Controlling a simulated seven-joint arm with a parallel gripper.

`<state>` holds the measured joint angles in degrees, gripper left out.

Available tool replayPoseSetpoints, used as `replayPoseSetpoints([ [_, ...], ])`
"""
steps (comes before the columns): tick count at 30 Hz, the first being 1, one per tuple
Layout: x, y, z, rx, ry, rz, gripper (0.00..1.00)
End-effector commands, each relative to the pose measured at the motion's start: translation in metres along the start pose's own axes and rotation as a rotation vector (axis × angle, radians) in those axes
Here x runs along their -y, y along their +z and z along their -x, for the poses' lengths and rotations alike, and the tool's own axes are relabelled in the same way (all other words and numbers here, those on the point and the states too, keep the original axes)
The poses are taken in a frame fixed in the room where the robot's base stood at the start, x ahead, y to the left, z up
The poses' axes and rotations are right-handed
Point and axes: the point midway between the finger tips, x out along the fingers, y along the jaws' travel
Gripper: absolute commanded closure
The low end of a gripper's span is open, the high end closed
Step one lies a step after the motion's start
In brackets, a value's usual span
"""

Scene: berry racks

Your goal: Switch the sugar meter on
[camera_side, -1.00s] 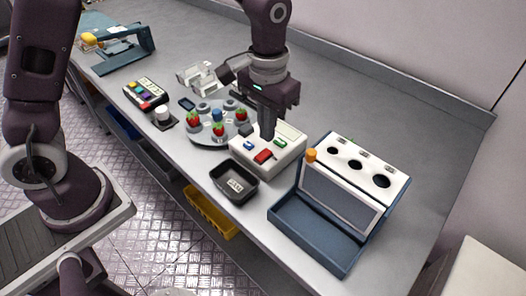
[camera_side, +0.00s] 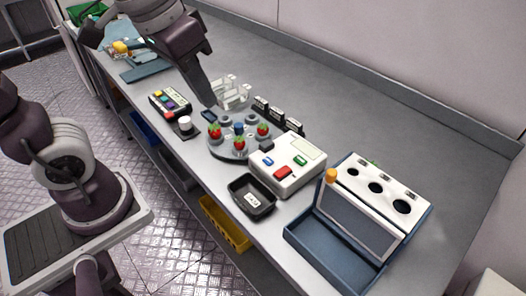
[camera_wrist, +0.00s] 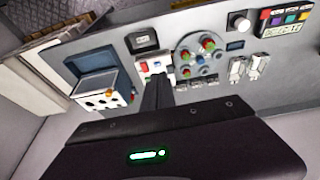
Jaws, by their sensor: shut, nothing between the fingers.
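No label reads as sugar meter. A white box (camera_side: 262,178) with a blue button (camera_side: 267,161), a red button (camera_side: 283,172), a green button (camera_side: 299,161), a dark block and a pale panel stands mid-bench. It also shows in the wrist view (camera_wrist: 144,67), partly behind my fingers. A dark keypad (camera_side: 170,103) with coloured keys lies further left. My gripper (camera_side: 208,101) is shut and empty, up and left of the white box, near the back of the round berry plate (camera_side: 222,152). Its fingers (camera_wrist: 157,92) show together in the wrist view.
A blue case (camera_side: 318,257) with a white holed top and orange knob stands right of the white box. A black tray (camera_side: 250,204) sits in front. Clear holders (camera_side: 232,92) and dark upright clips (camera_side: 276,112) stand behind the plate. The rear right bench is clear.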

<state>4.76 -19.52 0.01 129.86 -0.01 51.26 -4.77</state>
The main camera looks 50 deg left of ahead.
Motion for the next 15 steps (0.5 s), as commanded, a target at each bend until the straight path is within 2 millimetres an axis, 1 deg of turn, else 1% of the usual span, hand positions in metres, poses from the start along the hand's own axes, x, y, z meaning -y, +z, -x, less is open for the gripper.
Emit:
replayPoseSetpoints([
  [1,0.007,0.019,0.011,-0.053,-0.004,0.003,1.00],
  [3,0.013,0.042,0.018,-0.105,-0.012,0.000,1.00],
  [6,0.017,0.063,0.021,-0.152,-0.022,-0.004,1.00],
  [9,0.018,0.071,0.021,-0.171,-0.026,-0.007,1.00],
  [15,0.018,0.072,0.021,-0.171,-0.026,-0.007,1.00],
])
